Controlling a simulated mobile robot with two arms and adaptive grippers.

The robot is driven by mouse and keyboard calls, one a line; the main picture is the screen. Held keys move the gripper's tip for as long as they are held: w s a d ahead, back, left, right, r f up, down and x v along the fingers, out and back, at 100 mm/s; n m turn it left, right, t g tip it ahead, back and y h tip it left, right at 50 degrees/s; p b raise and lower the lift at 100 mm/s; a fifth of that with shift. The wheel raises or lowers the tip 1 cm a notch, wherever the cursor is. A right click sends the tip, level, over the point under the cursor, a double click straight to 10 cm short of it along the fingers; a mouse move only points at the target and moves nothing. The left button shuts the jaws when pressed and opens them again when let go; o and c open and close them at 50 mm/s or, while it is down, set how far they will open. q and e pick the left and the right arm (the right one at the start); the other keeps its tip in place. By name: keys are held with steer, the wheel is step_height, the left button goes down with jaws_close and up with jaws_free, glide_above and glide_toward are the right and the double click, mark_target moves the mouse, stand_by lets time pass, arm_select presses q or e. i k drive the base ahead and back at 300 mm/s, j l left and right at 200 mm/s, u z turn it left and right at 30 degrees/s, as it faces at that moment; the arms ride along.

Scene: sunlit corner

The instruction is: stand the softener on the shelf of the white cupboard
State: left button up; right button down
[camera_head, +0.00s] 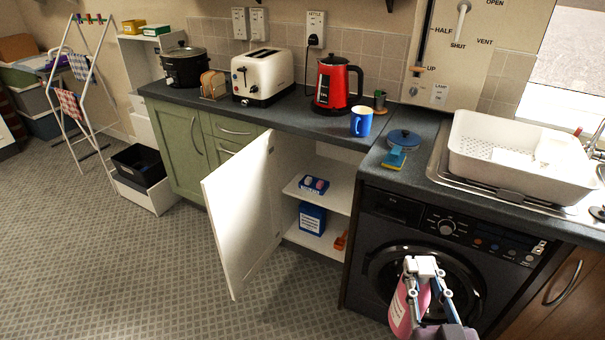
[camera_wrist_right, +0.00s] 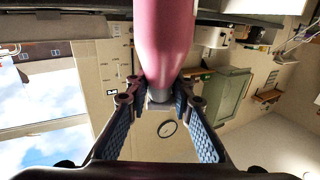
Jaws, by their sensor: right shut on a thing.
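The softener, a pink bottle (camera_head: 403,308), is in my right gripper (camera_head: 425,284) in front of the washing machine, with a white top part at its upper end. In the right wrist view the pink bottle (camera_wrist_right: 163,45) sits between the fingertips of my right gripper (camera_wrist_right: 160,92), which is shut on it. The white cupboard (camera_head: 240,212) has its door swung open to the left. Its shelf (camera_head: 334,197) carries a small dark blue box with coloured tablets on top (camera_head: 313,185). My left gripper is not in view.
Below the shelf stand a blue box (camera_head: 312,218) and an orange brush-like item (camera_head: 341,240). The black washing machine (camera_head: 385,230) is right of the cupboard. The counter above holds a red kettle (camera_head: 331,84), a blue mug (camera_head: 361,122) and a white dish tub (camera_head: 500,165).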

mark_target(349, 195)
steer(key=i+j, duration=0.45)
steer(key=j, duration=0.15)
steer(key=i+j+u, duration=0.1)
steer(key=i+j, duration=0.4)
steer(key=j, duration=0.1)
